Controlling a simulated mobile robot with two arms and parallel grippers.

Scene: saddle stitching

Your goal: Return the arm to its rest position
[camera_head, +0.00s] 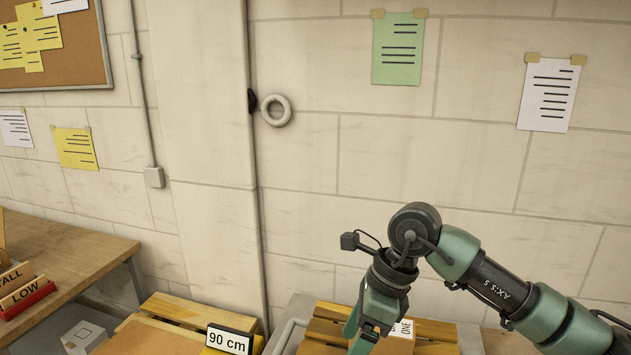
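My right arm comes in from the right edge, bent at the elbow. Its green and black gripper (360,335) points down near the bottom of the view, in front of a wooden slatted surface. The fingers are seen from the side and near the frame edge, so I cannot tell whether they are open or hold anything. A small box marked ONE (404,329) shows just right of the gripper, partly hidden by it. My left arm and gripper are not in view.
A wooden slatted crate or pallet (437,330) lies below the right gripper. A "90 cm" sign (229,341) stands left of it. A workbench (70,247) at the left bears TALL and LOW blocks. A stone wall with pinned papers is behind; the upper middle is free.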

